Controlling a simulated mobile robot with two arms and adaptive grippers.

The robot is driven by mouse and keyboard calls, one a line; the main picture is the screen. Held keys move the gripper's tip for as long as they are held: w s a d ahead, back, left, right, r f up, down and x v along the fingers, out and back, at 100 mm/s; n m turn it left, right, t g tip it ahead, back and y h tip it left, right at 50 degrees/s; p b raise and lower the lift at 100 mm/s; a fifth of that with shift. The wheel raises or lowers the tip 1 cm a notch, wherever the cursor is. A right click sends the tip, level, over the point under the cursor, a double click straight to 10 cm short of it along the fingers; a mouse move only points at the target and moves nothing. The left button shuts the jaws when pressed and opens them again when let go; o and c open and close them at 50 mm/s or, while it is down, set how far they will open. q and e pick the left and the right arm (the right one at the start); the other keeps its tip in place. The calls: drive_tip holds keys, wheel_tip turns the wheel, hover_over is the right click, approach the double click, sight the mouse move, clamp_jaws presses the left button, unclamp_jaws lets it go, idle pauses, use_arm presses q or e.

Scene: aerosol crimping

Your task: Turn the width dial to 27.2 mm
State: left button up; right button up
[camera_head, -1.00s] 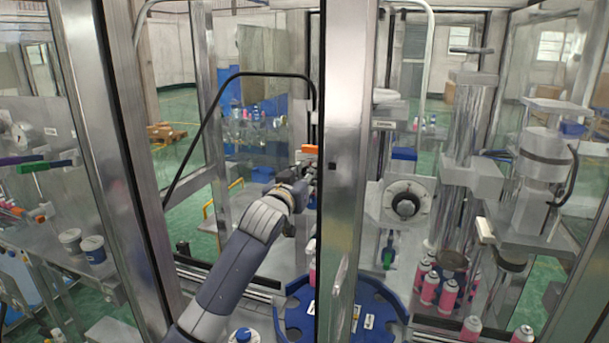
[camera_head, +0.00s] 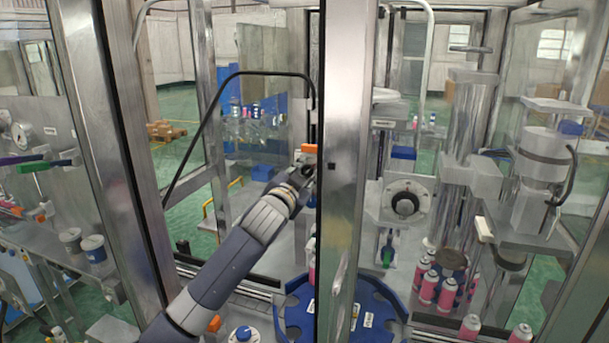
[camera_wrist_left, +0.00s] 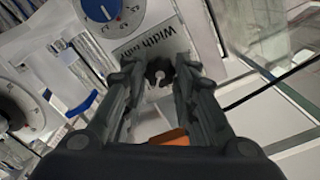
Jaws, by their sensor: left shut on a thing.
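My left gripper (camera_head: 309,172) reaches in from the left to the metal post in the head view. In the left wrist view, its fingers (camera_wrist_left: 160,85) are closed around a small dark knob (camera_wrist_left: 158,72) with a light pointer mark, just below the label "Width mm" (camera_wrist_left: 152,42). I take this knob to be the width dial; its scale is mostly hidden by the fingers and its reading cannot be told. A blue dial (camera_wrist_left: 98,8) with a numbered scale sits on the other side of the label. My right gripper is not in view.
A larger black dial (camera_head: 405,204) on a white plate is right of the post (camera_head: 343,120). A blue round tray (camera_head: 296,318) is below. Pink cans (camera_head: 429,287) stand at the right. An orange part (camera_head: 309,148) is just above my left gripper.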

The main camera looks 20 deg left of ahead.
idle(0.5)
use_arm(q)
drive_tip(key=o, duration=1)
drive_tip(key=shift+o, duration=0.2)
drive_tip(key=s, duration=1.2)
drive_tip(key=shift+a, duration=0.2)
